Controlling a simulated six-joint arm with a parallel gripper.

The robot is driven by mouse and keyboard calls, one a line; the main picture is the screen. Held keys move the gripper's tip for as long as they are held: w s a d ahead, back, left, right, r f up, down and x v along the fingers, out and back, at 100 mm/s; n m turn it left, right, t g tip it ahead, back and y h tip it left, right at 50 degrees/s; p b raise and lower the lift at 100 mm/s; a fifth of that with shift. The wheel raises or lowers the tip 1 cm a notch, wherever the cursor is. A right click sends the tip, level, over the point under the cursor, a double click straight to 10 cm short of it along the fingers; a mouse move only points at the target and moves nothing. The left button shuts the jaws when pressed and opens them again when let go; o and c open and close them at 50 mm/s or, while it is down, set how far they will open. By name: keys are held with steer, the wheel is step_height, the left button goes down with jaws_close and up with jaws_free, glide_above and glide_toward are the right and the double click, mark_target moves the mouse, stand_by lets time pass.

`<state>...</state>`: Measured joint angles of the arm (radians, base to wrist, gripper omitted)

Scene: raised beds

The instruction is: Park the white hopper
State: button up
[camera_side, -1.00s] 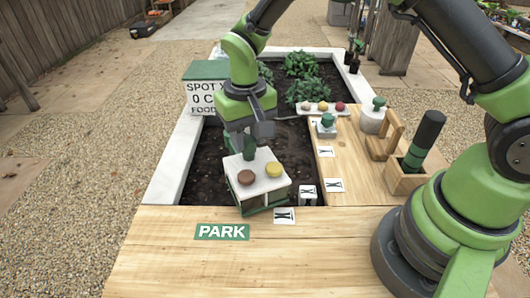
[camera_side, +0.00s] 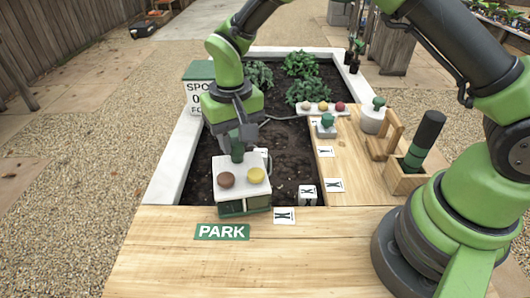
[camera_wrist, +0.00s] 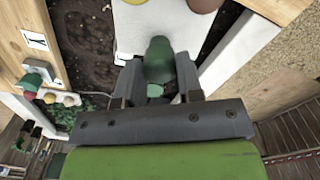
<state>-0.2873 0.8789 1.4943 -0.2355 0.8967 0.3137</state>
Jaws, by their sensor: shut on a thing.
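The white hopper (camera_side: 243,172) has a white top with a brown knob (camera_side: 227,180) and a yellow knob (camera_side: 257,175), a dark green lower part, and a green upright handle (camera_side: 236,150). My gripper (camera_side: 235,138) is shut on that handle from above. In the wrist view the handle (camera_wrist: 158,62) sits between the fingers of my gripper (camera_wrist: 155,88), with the hopper's white top (camera_wrist: 140,30) beyond. The hopper is at the front edge of the soil bed, just behind the green PARK label (camera_side: 221,231). I cannot tell whether its underside touches anything.
A small white X-marked block (camera_side: 307,195) and X cards stand right of the hopper. A tray of coloured knobs (camera_side: 322,108), a white canister (camera_side: 373,118) and a wooden holder (camera_side: 405,176) are on the right board. The front board (camera_side: 300,255) is mostly clear.

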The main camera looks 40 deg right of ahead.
steer(key=shift+w+a, duration=0.45)
steer(key=shift+a, duration=0.2)
steer(key=shift+w+a, duration=0.3)
steer(key=o, duration=0.5)
steer(key=shift+r, duration=3.5)
